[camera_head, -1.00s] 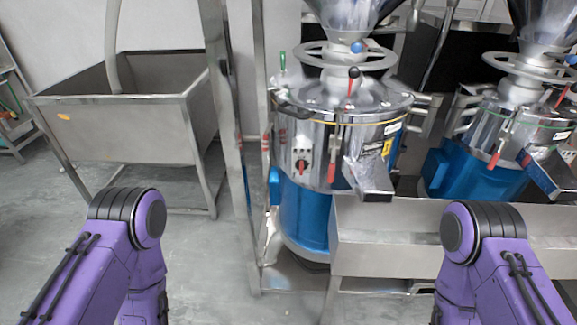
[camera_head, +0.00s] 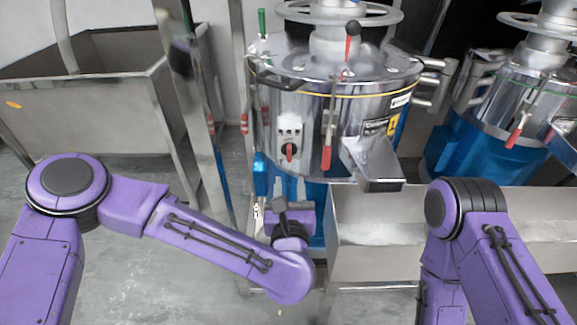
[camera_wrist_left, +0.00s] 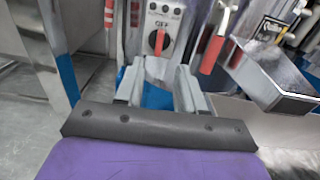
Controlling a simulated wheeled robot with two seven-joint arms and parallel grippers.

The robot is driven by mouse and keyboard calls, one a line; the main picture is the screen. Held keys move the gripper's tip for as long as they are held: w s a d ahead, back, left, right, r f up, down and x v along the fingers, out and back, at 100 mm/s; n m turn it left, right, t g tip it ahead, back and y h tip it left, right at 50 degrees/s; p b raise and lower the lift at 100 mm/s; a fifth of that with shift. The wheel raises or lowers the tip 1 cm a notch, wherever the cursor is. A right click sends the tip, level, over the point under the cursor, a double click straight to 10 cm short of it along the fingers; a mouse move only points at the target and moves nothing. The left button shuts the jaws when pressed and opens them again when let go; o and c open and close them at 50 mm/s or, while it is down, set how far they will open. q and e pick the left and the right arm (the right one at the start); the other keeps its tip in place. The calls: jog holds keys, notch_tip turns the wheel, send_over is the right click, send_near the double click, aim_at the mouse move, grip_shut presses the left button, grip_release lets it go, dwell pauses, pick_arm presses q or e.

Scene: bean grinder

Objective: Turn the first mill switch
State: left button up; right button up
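The first mill (camera_head: 345,105) is the nearer steel mill with a blue base. Its switch (camera_head: 290,150) is a red and black rotary knob on a pale panel at the mill's front left. The switch also shows in the left wrist view (camera_wrist_left: 158,41), with "OFF" lettered above it and its red bar upright. My left gripper (camera_head: 291,182) is just below the switch, pointing at the mill. In the left wrist view its two fingers (camera_wrist_left: 158,70) are apart with nothing between them, below the knob and apparently not touching it. My right gripper is out of view.
A steel chute (camera_head: 375,168) and a red-handled lever (camera_head: 327,150) are right of the switch. A steel trough (camera_head: 375,235) stands below. A steel post (camera_head: 195,110) and a sink (camera_head: 85,105) are at left. A second mill (camera_head: 510,110) stands at right.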

aim_at(289, 155)
pick_arm(q)
jog(key=w+p, duration=0.1)
jog(key=w, duration=0.9)
jog(key=shift+p, duration=0.3)
jog(key=shift+s, duration=0.1)
grip_shut()
